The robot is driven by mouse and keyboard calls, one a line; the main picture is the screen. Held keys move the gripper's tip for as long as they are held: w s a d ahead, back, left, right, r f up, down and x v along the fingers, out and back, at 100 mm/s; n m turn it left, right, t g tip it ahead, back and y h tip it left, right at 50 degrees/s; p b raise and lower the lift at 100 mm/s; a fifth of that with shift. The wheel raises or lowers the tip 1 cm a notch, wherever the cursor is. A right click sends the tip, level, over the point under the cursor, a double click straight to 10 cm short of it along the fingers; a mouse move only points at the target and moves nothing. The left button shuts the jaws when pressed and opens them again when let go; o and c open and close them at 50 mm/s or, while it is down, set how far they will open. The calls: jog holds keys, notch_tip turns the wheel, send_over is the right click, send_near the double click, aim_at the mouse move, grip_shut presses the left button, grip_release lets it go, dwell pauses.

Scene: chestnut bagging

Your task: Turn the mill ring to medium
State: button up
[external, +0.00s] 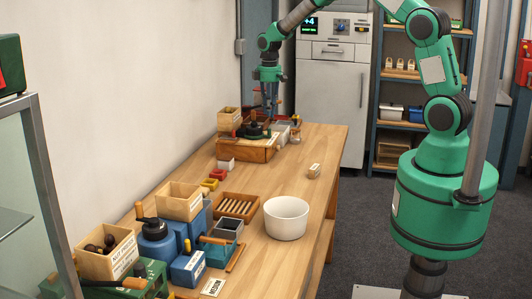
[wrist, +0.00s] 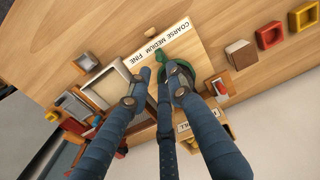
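The mill stands at the far end of the bench, dark on a wooden box (external: 246,150). In the wrist view its green ring (wrist: 186,68) is partly hidden behind my fingers. A green tab (wrist: 161,57) sticks out from the ring towards the COARSE MEDIUM FINE label (wrist: 158,42). The tab lies near the middle word, but its exact setting is hard to tell. My gripper (external: 267,103) points down just over the mill. In the wrist view its fingers (wrist: 157,80) are spread apart around the ring's tab side; I see no grip, and contact cannot be told.
Small red and yellow trays (external: 214,177) lie in front of the mill. A white bowl (external: 286,218), a slatted wooden tray (external: 238,206) and a blue mill (external: 157,240) stand nearer. A small tagged block (external: 314,171) lies right. The bench's right side is mostly clear.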

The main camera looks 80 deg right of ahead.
jog(key=shift+r, duration=1.6)
jog(key=s+a+r+t+b, duration=0.1)
jog(key=s+a+r, duration=0.6)
jog(key=a+r, duration=0.35)
jog(key=s+a+r+t+b, duration=0.2)
jog(key=s+a+r, duration=0.5)
jog(key=a+r, duration=0.3)
jog(key=s+a+t+b, duration=0.1)
jog(key=s+a, duration=0.3)
jog(key=s, duration=0.4)
jog(key=s+a+m, duration=0.1)
jog(key=s+a, duration=0.4)
jog(key=s, duration=0.2)
jog(key=s+a+f+t+b, duration=0.1)
jog(key=s+a, duration=0.4)
jog(key=s, duration=0.3)
jog(key=shift+s+a+m+t+b, duration=0.25)
jog(key=shift+s+m+t+b, duration=0.05)
jog(key=shift+s+m+b, duration=0.1)
jog(key=shift+w, duration=0.1)
